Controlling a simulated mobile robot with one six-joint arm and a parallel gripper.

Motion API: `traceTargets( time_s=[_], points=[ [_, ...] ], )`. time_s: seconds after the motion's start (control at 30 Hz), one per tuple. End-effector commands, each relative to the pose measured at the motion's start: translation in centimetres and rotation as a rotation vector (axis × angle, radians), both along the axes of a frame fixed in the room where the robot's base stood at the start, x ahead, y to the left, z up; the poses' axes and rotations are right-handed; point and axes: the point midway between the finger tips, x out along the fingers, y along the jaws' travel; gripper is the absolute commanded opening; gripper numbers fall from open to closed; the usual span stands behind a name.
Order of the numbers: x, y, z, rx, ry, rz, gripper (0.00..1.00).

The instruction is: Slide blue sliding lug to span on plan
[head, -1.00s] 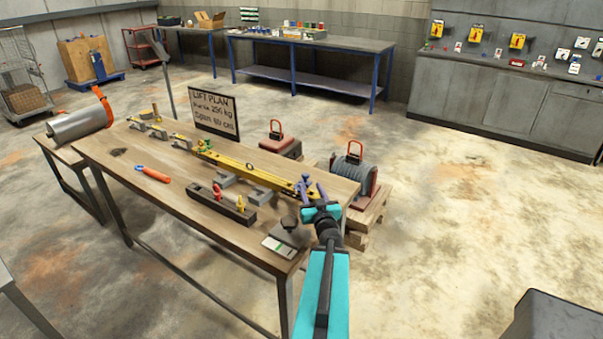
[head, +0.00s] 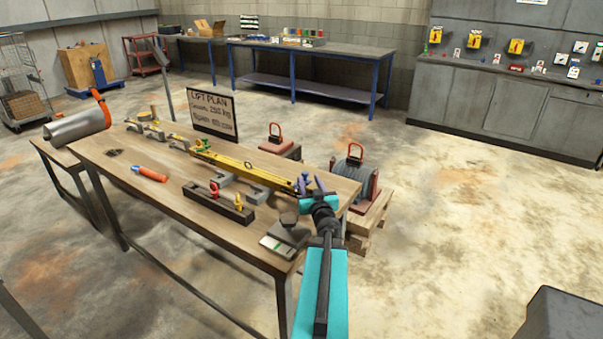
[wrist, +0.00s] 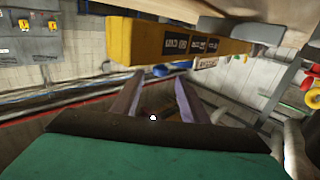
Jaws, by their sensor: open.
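A yellow beam (head: 245,167) lies on grey supports along the wooden bench (head: 165,215); its near end shows in the wrist view (wrist: 175,42). A small blue part, apparently the blue sliding lug (head: 302,182), shows at the beam's near right end, close to my gripper. My gripper (head: 311,184) is open at that end. In the wrist view its two purple fingers (wrist: 158,80) are apart, below the beam in the picture. I cannot tell whether they touch the lug. The lift plan board (head: 213,113) stands behind the beam; its span figure is too blurred to read.
A dark block with red and yellow fittings (head: 220,202), a grey scale-like device (head: 286,236) and an orange-handled tool (head: 150,173) lie on the bench's near side. Red-handled weights (head: 355,180) stand beyond its right end.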

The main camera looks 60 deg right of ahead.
Motion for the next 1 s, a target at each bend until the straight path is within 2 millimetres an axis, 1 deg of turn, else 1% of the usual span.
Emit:
traceTargets(
  time_s=[0.03,0.1,1.0],
  points=[
    [0.5,-0.5,0.1,0.0,0.0,0.001,0.4],
    [0.9,-1.0,0.1,-0.001,0.001,0.001,0.4],
    [6.5,-6.3,0.1,-0.001,0.001,0.003,0.4]
  ],
)
